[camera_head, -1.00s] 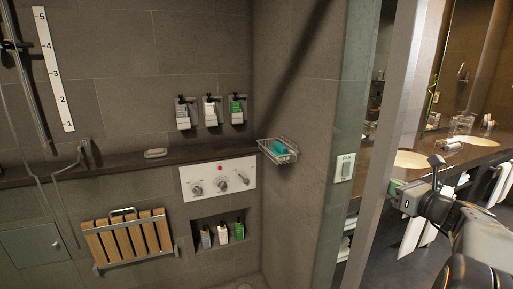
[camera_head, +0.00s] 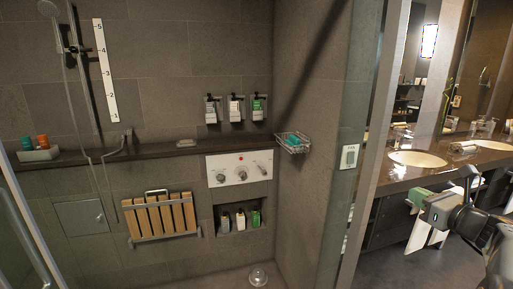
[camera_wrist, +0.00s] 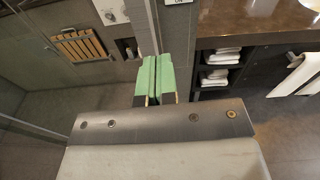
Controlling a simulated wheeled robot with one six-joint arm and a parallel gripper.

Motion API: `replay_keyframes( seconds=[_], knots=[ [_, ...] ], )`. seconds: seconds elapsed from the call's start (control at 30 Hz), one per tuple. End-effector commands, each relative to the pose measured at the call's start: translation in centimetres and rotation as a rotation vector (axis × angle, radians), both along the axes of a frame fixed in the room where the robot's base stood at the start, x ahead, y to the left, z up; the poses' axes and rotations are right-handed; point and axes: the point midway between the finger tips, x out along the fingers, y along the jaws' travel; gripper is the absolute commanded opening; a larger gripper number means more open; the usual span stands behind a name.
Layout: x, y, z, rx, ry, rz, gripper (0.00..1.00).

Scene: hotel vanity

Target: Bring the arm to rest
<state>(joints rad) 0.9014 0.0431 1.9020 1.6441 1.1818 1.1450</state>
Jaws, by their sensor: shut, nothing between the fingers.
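My gripper (camera_head: 414,200) is at the right of the head view, in the air in front of the vanity counter. Its green fingers also show in the wrist view (camera_wrist: 155,78), side by side and closed together with nothing between them. It touches nothing that I can see. My arm runs out of the head view at the lower right.
The vanity counter (camera_head: 400,177) with basins stands behind my gripper. White towels (camera_wrist: 222,57) lie on shelves below it. The shower has a wooden folding seat (camera_head: 160,216), a control panel (camera_head: 239,169) and a wire basket (camera_head: 293,142). A glass panel edges the shower.

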Motion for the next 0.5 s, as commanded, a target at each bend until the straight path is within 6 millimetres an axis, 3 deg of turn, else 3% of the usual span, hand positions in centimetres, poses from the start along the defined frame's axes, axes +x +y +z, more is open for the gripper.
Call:
replay_keyframes(
  seconds=[0.13,0.27,0.5],
  knots=[
    [-0.3,-0.3,-1.2,-0.131,0.022,0.006,0.00],
    [-0.9,0.0,-3.8,-0.281,0.083,0.045,0.00],
    [-3.1,2.8,-9.3,-0.654,0.223,0.236,0.00]
  ],
)
